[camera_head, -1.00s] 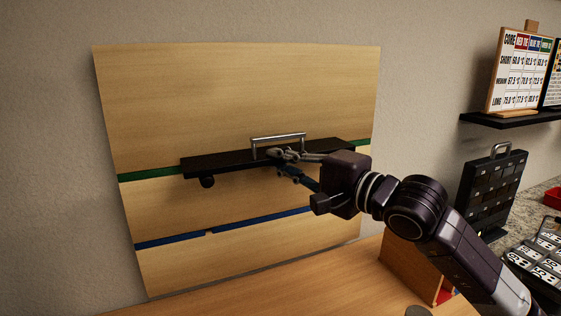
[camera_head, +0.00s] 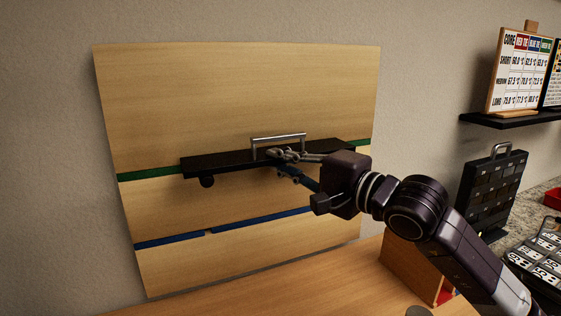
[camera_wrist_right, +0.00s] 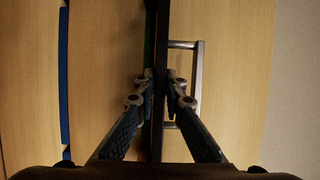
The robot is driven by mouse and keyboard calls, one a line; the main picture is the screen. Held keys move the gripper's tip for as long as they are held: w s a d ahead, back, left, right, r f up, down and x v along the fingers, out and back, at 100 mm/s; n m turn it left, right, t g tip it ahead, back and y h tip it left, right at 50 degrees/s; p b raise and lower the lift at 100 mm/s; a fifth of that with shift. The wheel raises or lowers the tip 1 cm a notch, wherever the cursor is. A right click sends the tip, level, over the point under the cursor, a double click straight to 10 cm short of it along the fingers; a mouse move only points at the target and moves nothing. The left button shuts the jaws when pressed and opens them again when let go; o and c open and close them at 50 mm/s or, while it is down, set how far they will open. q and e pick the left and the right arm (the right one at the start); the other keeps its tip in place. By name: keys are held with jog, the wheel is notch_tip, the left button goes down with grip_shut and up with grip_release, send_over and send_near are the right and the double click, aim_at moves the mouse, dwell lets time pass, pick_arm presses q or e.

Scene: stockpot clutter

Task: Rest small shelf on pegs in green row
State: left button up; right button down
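The small shelf (camera_head: 225,162) is a dark flat plank with a metal handle (camera_head: 278,137) on top. It lies level along the green row (camera_head: 148,176) of the wooden board. My right gripper (camera_head: 283,160) is at the front edge, one finger above the plank and one below. In the right wrist view the shelf (camera_wrist_right: 159,50) runs between the fingertips (camera_wrist_right: 160,95), which look closed against both faces. The handle also shows there (camera_wrist_right: 197,75). My left gripper is out of view.
The blue row (camera_head: 170,240) on the board is clear below. A wooden table (camera_head: 270,295) lies under it. At right are a wooden box (camera_head: 405,270), a black case (camera_head: 493,190) and a wall shelf (camera_head: 510,118) with a chart (camera_head: 518,75).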

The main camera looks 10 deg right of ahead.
jog(key=c, duration=2.3)
grip_release()
jog(key=shift+s, duration=0.2)
jog(key=shift+s+d+b, duration=0.2)
jog(key=shift+s+b, duration=0.5)
jog(key=shift+s, duration=0.35)
jog(key=shift+s+d+b, duration=0.25)
jog(key=shift+s+b, duration=0.5)
jog(key=shift+s, duration=0.35)
jog(key=shift+s+d+b, duration=0.2)
jog(key=shift+s+b, duration=0.5)
jog(key=shift+s, duration=0.35)
jog(key=shift+s, duration=0.1)
jog(key=o, duration=0.5)
jog(key=shift+o, duration=0.2)
